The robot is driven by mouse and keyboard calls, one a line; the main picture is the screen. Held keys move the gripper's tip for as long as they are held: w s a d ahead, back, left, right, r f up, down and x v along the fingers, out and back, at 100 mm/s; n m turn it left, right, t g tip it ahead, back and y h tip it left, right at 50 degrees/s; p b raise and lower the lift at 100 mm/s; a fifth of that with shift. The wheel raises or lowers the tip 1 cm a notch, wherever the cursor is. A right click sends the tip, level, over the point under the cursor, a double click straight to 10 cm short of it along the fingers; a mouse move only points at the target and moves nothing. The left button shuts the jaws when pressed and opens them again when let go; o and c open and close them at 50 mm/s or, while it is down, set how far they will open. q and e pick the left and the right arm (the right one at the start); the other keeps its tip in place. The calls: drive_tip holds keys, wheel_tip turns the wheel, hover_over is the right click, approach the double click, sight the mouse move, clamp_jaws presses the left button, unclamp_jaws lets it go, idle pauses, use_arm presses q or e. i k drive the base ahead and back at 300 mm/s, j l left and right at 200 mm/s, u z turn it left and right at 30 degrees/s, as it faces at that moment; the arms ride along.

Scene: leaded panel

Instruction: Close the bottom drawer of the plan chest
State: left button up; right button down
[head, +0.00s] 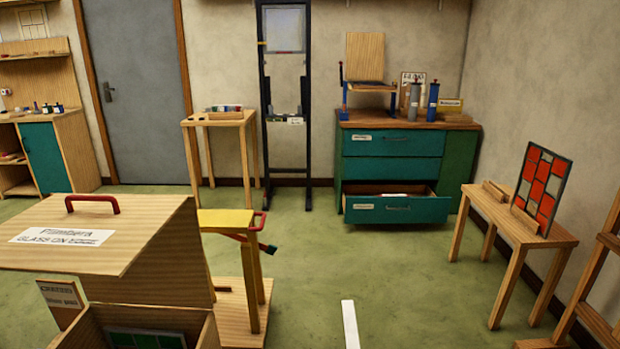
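The plan chest (392,168) stands against the back wall, right of the middle. It has a wooden top and green drawer fronts with dark handles and white labels. The bottom drawer (391,209) is pulled out toward me, and its open inside shows with something pale lying in it. The two drawers above it look shut. Neither of my grippers shows in the head view.
A wooden crate with a raised lid (100,235) fills the front left. A yellow-topped stand (226,219) is behind it. A small table (520,232) with a red leaded panel (543,188) stands right. Green floor (390,290) lies clear before the chest, with a white strip (350,325).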

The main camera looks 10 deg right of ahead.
sight(362, 203)
drive_tip(key=i+l, duration=0.25)
drive_tip(key=l, duration=0.15)
drive_tip(key=i+l, duration=0.25)
drive_tip(key=l, duration=0.15)
drive_tip(key=i+l, duration=0.25)
drive_tip(key=l, duration=0.15)
drive_tip(key=i+l, duration=0.5)
drive_tip(key=l, duration=0.25)
drive_tip(key=i+l, duration=0.2)
drive_tip(key=i, duration=0.35)
drive_tip(key=i+l+u, duration=0.1)
drive_tip(key=i, duration=0.4)
drive_tip(key=i+l, duration=0.25)
drive_tip(key=i, duration=0.3)
